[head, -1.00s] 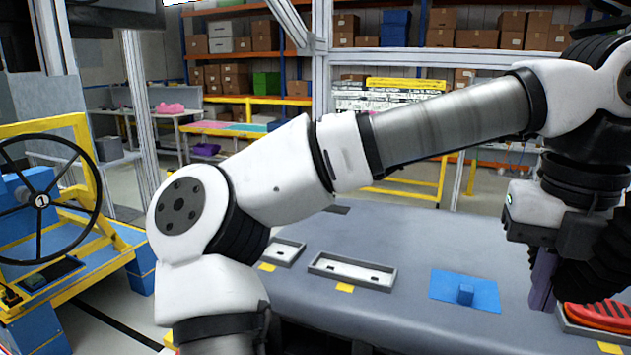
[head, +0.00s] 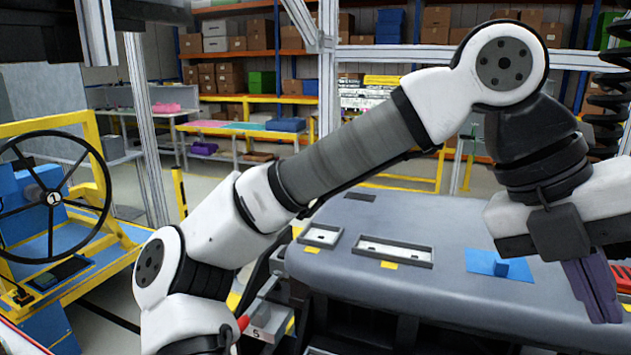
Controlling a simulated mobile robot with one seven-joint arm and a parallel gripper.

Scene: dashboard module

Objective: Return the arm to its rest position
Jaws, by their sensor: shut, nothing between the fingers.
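My arm reaches from the lower left up to an elbow at the upper right and then down to my gripper (head: 600,318). My gripper is at the lower right, with its dark purple fingers pointing down, together and empty. It appears in front of the right part of the grey dashboard module (head: 400,293). The module's top holds a blue plate with a small raised block (head: 488,263), a long grey tray (head: 391,248) and a smaller grey tray (head: 320,236). A red ridged part (head: 622,278) is partly hidden behind the gripper.
A steering wheel (head: 52,197) on a blue and yellow stand is at the left. A metal post (head: 148,130) rises behind it. A black coiled cable (head: 607,100) hangs at the upper right. Shelves with boxes (head: 285,38) and tables stand at the back.

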